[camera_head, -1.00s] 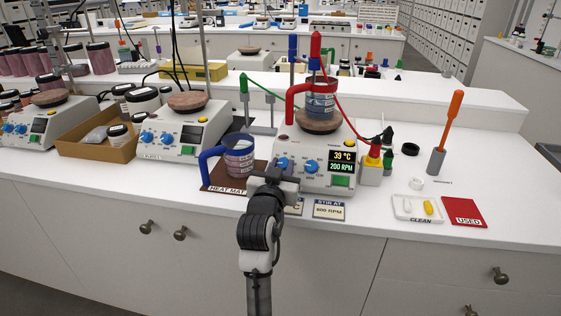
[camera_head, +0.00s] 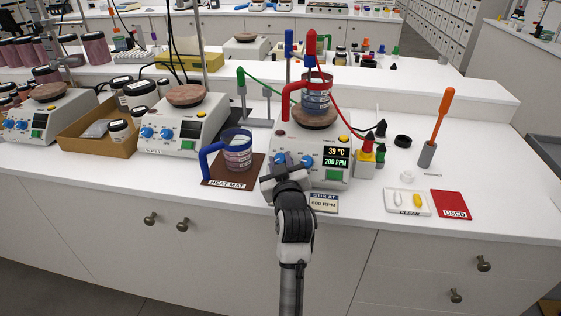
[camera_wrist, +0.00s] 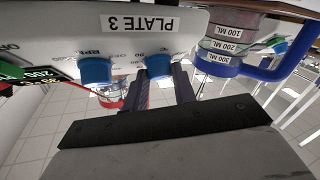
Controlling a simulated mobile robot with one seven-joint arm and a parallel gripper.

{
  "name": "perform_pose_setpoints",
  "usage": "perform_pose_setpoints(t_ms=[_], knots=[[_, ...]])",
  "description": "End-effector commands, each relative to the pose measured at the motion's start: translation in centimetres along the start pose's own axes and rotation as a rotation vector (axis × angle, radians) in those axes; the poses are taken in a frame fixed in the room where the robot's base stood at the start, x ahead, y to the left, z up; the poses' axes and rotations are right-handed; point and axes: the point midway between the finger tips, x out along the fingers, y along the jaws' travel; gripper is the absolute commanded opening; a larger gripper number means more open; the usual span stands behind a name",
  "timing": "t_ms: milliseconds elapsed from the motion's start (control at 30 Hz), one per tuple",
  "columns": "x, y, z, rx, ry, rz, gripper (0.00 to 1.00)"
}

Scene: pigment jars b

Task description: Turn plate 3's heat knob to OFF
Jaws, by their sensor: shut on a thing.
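Plate 3 (camera_head: 326,147) is a white hotplate stirrer with a display (camera_head: 337,158) reading 39 °C and 200 RPM. Its label, PLATE 3 (camera_wrist: 140,23), appears upside down in the wrist view. A beaker (camera_head: 316,95) with a red handle stands on its top. Its left blue knob, the heat knob (camera_wrist: 158,66), is between the fingers of my gripper (camera_wrist: 162,88), which is shut on it. In the head view my gripper (camera_head: 283,170) partly covers this knob. The second blue knob (camera_wrist: 95,71) is free beside it. The heat knob's pointer is not readable.
A blue-handled beaker (camera_head: 237,152) stands on the heat mat (camera_head: 247,181), close left of plate 3. A placard (camera_head: 324,203) lies in front. A CLEAN tray (camera_head: 390,207) and red USED mat (camera_head: 452,206) lie farther right.

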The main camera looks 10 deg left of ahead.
Motion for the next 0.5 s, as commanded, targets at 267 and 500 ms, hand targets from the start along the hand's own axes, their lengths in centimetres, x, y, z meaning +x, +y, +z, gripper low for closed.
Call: perform_pose_setpoints(t_ms=[267, 500], knots=[[0.01, -0.01, 0.01, -0.001, -0.001, 0.000, 0.04], [0.01, -0.01, 0.00, -0.001, -0.001, 0.000, 0.49]])
